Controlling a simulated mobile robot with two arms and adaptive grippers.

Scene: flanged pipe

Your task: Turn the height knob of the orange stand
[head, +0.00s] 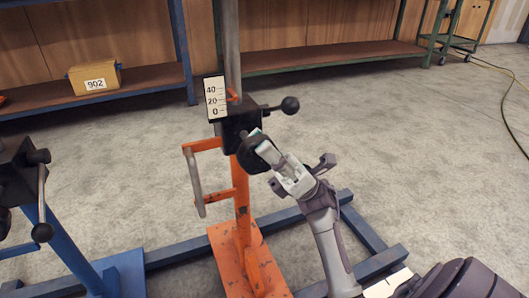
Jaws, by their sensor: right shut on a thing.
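The orange stand (243,205) stands upright in the middle of the head view, with a black block (238,122) and a scale plate (215,97) marked 0, 20 and 40 near its top. The height knob, a dark round knob (247,160), sits at the front of the block. My right gripper (264,148) reaches in from the lower right and is shut on this knob; its fingers partly cover it. A lever with a black ball (290,105) sticks out to the right of the block, clear of the gripper. My left gripper is not in view.
A blue stand (72,250) with a black clamp and lever is at the left. Blue floor beams (170,255) run around the orange base. A yellow box (94,78) labelled 902 sits on a shelf behind. The floor at the right is mostly clear.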

